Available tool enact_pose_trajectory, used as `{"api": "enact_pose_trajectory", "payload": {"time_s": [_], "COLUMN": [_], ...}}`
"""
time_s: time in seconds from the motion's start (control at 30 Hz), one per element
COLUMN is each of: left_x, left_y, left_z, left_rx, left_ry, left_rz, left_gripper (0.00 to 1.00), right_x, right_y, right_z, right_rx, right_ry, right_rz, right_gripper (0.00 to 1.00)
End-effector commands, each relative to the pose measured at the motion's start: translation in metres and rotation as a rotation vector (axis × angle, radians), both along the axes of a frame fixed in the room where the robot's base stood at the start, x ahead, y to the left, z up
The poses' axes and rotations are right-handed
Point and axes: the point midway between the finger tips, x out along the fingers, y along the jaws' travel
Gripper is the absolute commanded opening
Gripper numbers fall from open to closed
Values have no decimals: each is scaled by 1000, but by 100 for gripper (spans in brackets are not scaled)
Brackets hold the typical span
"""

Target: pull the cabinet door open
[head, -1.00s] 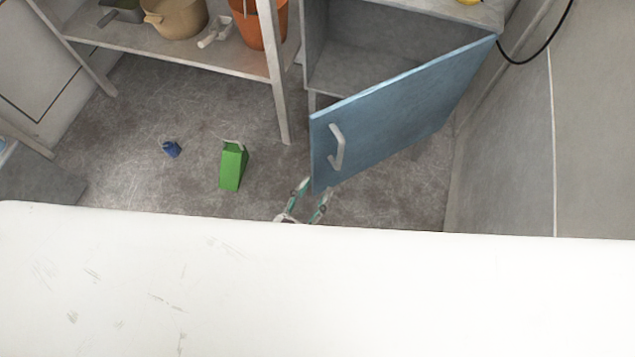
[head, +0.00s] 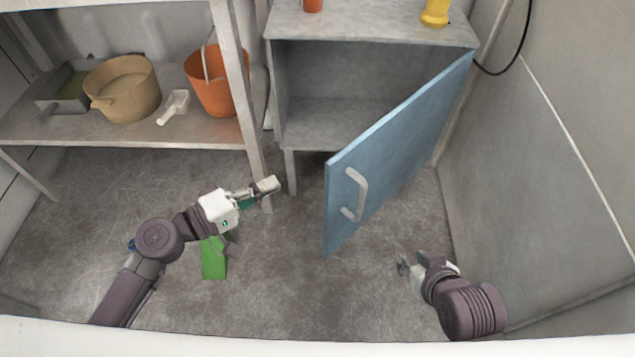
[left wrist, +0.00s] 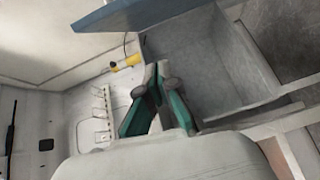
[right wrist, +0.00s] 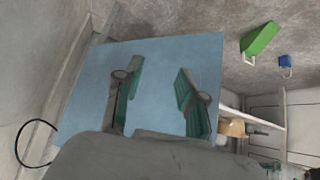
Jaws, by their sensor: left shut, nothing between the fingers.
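The blue cabinet door (head: 405,145) stands part-way open, swung out from the grey cabinet (head: 345,75), hinged at its right side. Its pale handle (head: 356,195) is on the outer face near the free edge. My left gripper (head: 272,185) is shut and empty, left of the door's free edge and in front of the cabinet opening. The left wrist view shows its closed fingers (left wrist: 158,95) before the open cabinet. My right gripper (head: 403,265) is low and right of the handle, apart from the door. The right wrist view shows its fingers (right wrist: 155,95) spread, facing the door's outer face.
A shelf (head: 130,138) on the left holds a tan pot (head: 125,90), an orange bucket (head: 212,85) and a white scoop (head: 173,106). A green container (head: 213,260) stands on the floor under my left arm. A wall (head: 540,150) bounds the right.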

Motion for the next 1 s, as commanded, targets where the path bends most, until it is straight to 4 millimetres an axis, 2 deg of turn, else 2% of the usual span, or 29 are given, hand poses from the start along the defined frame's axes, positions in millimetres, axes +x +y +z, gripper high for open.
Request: {"api": "enact_pose_trajectory", "payload": {"time_s": [0.1, 0.27, 0.37, 0.73, 0.9, 1.0], "left_x": [-2, 3, 11, 54, 35, 29], "left_y": [0, -7, -20, -86, -101, -108], "left_z": [13, 20, 21, 21, 20, 20], "left_rx": [-73, -95, -94, -94, -92, -92], "left_ry": [25, 33, 30, 31, 35, 33], "left_rz": [-54, -69, -69, -67, -68, -67], "left_gripper": [0, 0, 0, 0, 0, 0], "right_x": [-2, -6, -12, -48, -74, -81], "right_y": [0, -2, -4, -16, -23, -25], "right_z": [16, 21, 18, 3, -2, -2], "right_rx": [4, 2, -6, -47, -72, -79], "right_ry": [-31, -17, 18, 210, 335, 367], "right_rz": [1, -1, -4, -20, -30, -33], "right_gripper": [40, 40, 40, 40, 40, 40]}}
